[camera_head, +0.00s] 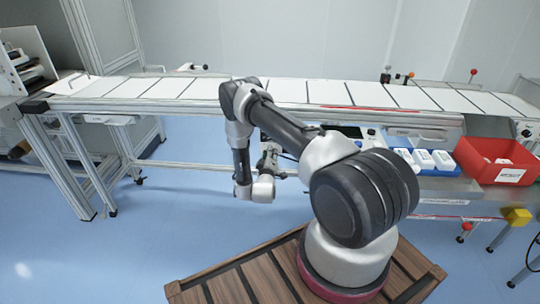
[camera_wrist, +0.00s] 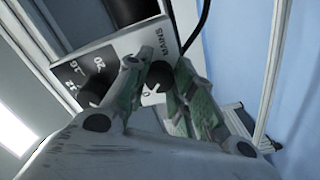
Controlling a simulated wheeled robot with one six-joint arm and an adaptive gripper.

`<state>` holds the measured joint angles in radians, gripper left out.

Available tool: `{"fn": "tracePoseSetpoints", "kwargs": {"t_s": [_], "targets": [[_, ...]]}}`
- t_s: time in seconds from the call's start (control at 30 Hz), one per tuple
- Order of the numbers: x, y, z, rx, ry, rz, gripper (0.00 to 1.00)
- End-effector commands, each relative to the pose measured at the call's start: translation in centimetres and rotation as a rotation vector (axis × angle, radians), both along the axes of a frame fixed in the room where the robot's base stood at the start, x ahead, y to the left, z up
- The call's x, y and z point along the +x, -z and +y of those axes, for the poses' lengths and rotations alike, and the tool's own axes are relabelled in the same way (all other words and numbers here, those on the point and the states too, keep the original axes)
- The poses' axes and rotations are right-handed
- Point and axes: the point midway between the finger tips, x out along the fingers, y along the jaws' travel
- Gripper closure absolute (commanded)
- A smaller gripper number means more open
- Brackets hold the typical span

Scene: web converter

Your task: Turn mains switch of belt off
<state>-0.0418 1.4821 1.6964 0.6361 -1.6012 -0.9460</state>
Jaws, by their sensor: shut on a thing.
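The mains switch (camera_wrist: 158,76) is a dark round knob on a light control box (camera_wrist: 118,50) marked MAINS in the wrist view. My gripper (camera_wrist: 165,74) has its greenish fingers on either side of the knob, shut on it. The fingers partly cover the knob, so I cannot tell its exact position. In the head view my gripper (camera_head: 270,160) is below the front edge of the long white belt (camera_head: 288,92). The switch cannot be made out there.
A black dial (camera_wrist: 96,78) with numbers sits beside the switch on the same box. A dark cable runs above the box. In the head view, a red bin (camera_head: 478,165) and a blue tray (camera_head: 450,172) with white items stand at right. Blue floor lies open at left.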

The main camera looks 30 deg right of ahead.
Motion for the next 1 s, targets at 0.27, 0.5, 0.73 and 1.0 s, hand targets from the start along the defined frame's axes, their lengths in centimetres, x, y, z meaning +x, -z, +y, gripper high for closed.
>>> {"fn": "tracePoseSetpoints", "kwargs": {"t_s": [0.27,0.5,0.73,1.0], "targets": [[-0.15,0.20,0.01,-0.065,0.000,0.050,0.99],[-0.15,0.20,0.01,-0.078,0.000,0.059,0.99],[-0.17,0.22,0.00,-0.078,0.000,0.060,0.99],[-0.10,0.13,0.00,-0.078,0.000,0.057,0.53]]}}
